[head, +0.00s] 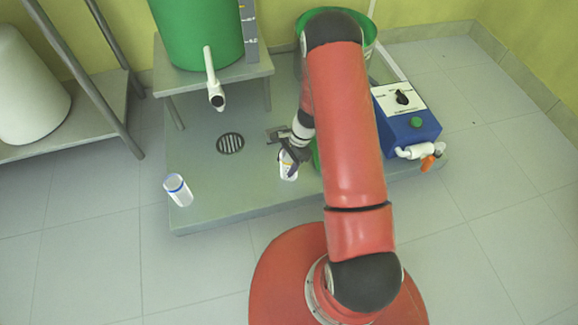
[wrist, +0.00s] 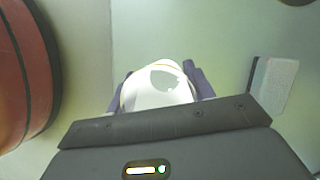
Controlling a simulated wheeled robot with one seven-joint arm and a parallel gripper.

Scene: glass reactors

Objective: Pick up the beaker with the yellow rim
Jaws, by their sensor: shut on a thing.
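The beaker with the yellow rim (wrist: 160,88) is white and sits between the two dark fingers of my gripper (wrist: 159,82) in the wrist view. A thin yellow-orange line shows along its edge. In the head view the same beaker (head: 289,167) is small and pale, just below the fingers of my gripper (head: 290,153), over the front part of the grey platform. My gripper is shut on it. I cannot tell whether its base touches the platform. The gripper hides part of it.
A green tank with a white spout (head: 212,92) stands on a raised shelf behind. A round drain grate (head: 230,143) lies left of my gripper. A blue control box (head: 408,120) is at the right.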

